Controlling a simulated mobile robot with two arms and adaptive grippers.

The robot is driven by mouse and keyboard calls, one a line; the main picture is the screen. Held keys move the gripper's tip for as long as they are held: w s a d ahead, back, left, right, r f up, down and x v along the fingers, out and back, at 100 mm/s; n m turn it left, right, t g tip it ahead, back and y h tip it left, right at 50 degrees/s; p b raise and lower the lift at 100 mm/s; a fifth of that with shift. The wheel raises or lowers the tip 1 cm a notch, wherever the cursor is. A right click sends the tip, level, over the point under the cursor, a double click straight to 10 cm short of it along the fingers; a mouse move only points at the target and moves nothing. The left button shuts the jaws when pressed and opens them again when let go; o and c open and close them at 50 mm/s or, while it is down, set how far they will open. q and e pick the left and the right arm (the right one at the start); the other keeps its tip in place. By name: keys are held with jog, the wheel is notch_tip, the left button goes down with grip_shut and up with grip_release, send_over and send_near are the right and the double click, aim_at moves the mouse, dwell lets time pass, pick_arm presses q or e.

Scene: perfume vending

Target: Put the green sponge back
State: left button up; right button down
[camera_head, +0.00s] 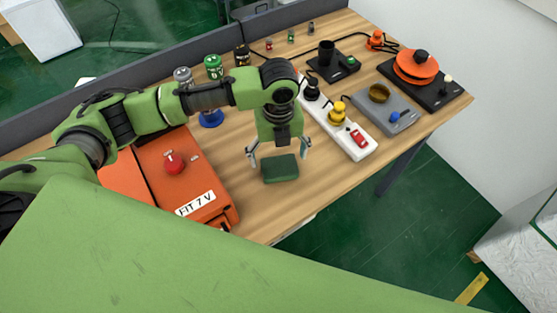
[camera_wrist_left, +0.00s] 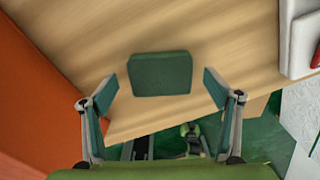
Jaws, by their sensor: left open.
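The green sponge (camera_head: 280,169) is a dark green block lying on the wooden table near its front edge. It also shows in the left wrist view (camera_wrist_left: 161,74), centred ahead of the fingers. My left gripper (camera_head: 279,153) is open, pointing down above the sponge, with its fingers apart on either side. In the left wrist view my left gripper (camera_wrist_left: 161,92) has a wide gap between its fingertips, and I see no contact with the sponge. My right gripper is not in view.
An orange box (camera_head: 210,185) stands left of the sponge, with a red knob on top. A white power strip (camera_head: 340,125) with plugs lies to the right. A grey scale-like tray (camera_head: 388,112) and several cans stand further off. Bare table surrounds the sponge.

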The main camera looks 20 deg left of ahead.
aim_at(279, 163)
pick_arm(q)
notch_tip(279, 163, up, 9)
jog(key=b, duration=0.1)
jog(key=shift+r, duration=0.2)
dwell(0.5)
